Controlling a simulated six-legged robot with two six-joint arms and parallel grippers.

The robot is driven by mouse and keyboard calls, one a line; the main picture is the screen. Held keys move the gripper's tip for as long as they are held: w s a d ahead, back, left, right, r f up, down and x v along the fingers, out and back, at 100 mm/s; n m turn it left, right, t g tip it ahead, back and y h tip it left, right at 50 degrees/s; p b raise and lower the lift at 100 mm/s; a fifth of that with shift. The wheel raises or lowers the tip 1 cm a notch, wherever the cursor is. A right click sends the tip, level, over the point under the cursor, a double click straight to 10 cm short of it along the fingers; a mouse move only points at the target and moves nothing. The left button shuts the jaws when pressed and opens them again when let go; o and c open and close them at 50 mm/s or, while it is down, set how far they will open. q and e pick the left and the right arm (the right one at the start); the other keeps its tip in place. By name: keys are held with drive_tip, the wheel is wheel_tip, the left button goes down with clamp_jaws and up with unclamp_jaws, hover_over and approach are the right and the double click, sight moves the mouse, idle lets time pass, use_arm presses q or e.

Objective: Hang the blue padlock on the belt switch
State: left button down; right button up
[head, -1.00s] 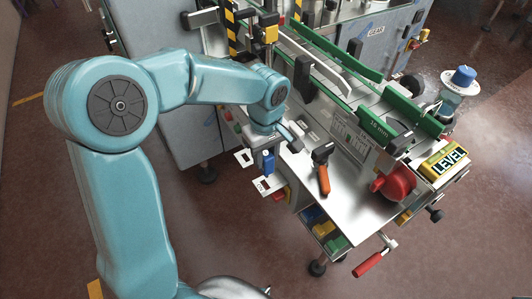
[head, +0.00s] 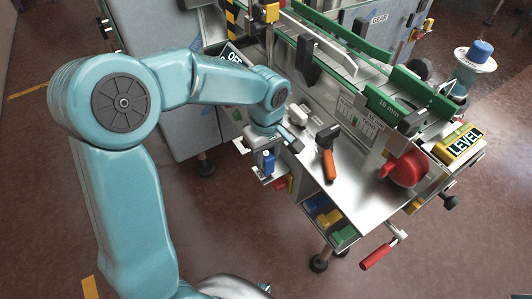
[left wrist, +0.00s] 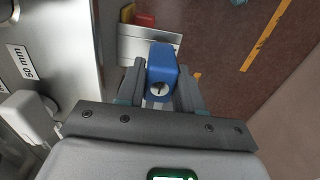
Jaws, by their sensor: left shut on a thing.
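The blue padlock (head: 267,161) is held in my left gripper (head: 265,149), beside the near left edge of the machine's steel table. In the left wrist view the padlock (left wrist: 163,68) sits between the two fingers of the gripper (left wrist: 160,88), its keyhole face towards the camera. Its shackle is not visible. A small metal plate (left wrist: 143,45) lies just beyond the padlock. I cannot tell for certain which fitting is the belt switch. A dark panel marked OFF (head: 234,56) shows partly behind my left arm. My right gripper is not in view.
The steel table (head: 347,198) carries an orange-handled tool (head: 328,163) and a red round fitting (head: 407,170). Coloured bins (head: 325,217) hang below the table, and a red crank handle (head: 377,257) sticks out in front.

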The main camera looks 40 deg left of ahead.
use_arm(q)
drive_tip(key=shift+f, duration=0.45)
drive_tip(key=shift+f+b, duration=0.25)
drive_tip(key=shift+b, duration=0.25)
idle(0.3)
drive_tip(key=c, duration=0.6)
unclamp_jaws()
drive_tip(key=shift+c, duration=0.2)
wheel_tip(320, 180, up, 16)
drive_tip(key=p, duration=0.1)
drive_tip(key=shift+r, duration=0.15)
